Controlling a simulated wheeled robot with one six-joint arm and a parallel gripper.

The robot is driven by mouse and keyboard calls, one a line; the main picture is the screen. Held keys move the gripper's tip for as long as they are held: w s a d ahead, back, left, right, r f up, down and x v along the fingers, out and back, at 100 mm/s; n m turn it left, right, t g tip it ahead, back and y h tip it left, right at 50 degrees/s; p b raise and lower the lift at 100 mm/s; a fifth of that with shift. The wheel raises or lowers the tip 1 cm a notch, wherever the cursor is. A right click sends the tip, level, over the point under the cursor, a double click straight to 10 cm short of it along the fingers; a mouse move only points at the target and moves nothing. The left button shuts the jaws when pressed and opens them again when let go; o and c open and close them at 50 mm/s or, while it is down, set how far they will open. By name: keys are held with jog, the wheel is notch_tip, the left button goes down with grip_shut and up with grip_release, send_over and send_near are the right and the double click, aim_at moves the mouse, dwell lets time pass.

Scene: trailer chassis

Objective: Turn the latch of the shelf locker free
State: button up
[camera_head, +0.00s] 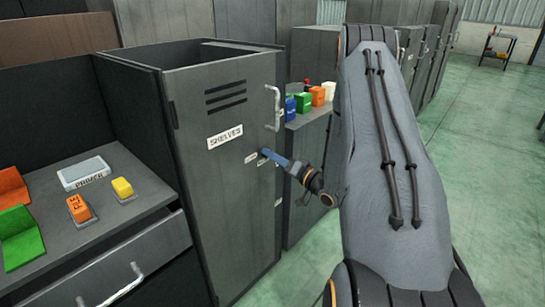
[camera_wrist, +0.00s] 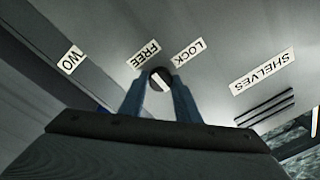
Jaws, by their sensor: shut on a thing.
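The shelf locker (camera_head: 225,190) is a tall dark grey cabinet with a door labelled SHELVES (camera_head: 225,137) and a light vertical handle (camera_head: 275,108). The latch (camera_wrist: 160,79) is a round dark knob with a light bar, seen upside down in the wrist view between the labels FREE (camera_wrist: 146,54) and LOCK (camera_wrist: 188,53). My gripper (camera_wrist: 160,95) has its two blue fingers closed on the latch, one on each side. In the head view my gripper (camera_head: 265,154) meets the door below the SHELVES label, and its fingers hide the latch.
At the left, an open-fronted bench (camera_head: 120,225) holds a PRIMER box (camera_head: 84,173), orange and yellow blocks and green pieces. Behind the locker, a lower cabinet (camera_head: 308,120) carries several coloured items. Green floor (camera_head: 480,150) is open at the right.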

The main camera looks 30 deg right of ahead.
jog(key=o, duration=1)
jog(key=shift+o, duration=0.2)
jog(key=shift+s, duration=0.1)
jog(key=v, duration=0.7)
jog(key=shift+s+b, duration=0.3)
jog(key=shift+b, duration=0.05)
